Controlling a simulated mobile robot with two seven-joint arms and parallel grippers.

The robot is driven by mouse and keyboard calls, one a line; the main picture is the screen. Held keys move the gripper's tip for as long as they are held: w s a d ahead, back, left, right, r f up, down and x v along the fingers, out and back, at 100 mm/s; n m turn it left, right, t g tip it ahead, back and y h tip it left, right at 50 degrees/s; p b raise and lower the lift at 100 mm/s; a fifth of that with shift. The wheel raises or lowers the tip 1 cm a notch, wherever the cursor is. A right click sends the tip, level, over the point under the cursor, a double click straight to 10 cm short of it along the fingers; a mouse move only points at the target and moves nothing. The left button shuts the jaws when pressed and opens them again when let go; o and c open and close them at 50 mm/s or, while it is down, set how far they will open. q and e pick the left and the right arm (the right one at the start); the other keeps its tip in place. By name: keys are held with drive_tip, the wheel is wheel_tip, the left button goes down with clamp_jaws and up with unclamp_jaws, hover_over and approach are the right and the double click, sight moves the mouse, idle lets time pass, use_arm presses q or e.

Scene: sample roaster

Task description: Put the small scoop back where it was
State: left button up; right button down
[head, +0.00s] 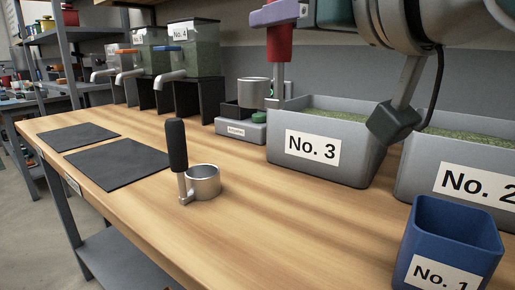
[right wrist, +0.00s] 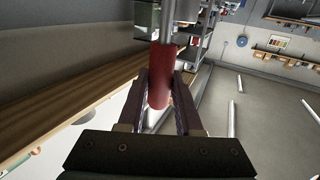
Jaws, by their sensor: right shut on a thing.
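My right gripper (head: 272,16), with purple fingers, is shut around the red handle of a scoop (head: 280,42) at the top middle of the head view. The handle is upright and a grey stem runs down from it. A metal cup (head: 253,92) shows left of the stem, above the small scale (head: 238,128); I cannot tell whether it touches the scale. In the right wrist view the red handle (right wrist: 159,80) lies between both fingers. A second scoop with a black handle (head: 177,146) and metal cup stands on the wooden bench (head: 240,225). My left gripper is out of view.
A grey bin labelled No. 3 (head: 312,150) stands right of the scale, with bin No. 2 (head: 470,185) beyond. A blue container No. 1 (head: 450,235) stands at the front right. Dispensers (head: 195,60) stand behind. Two dark mats (head: 115,163) lie left. The bench's front middle is clear.

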drive_tip(key=shift+f+b, duration=2.6)
drive_tip(key=shift+f, duration=5.4)
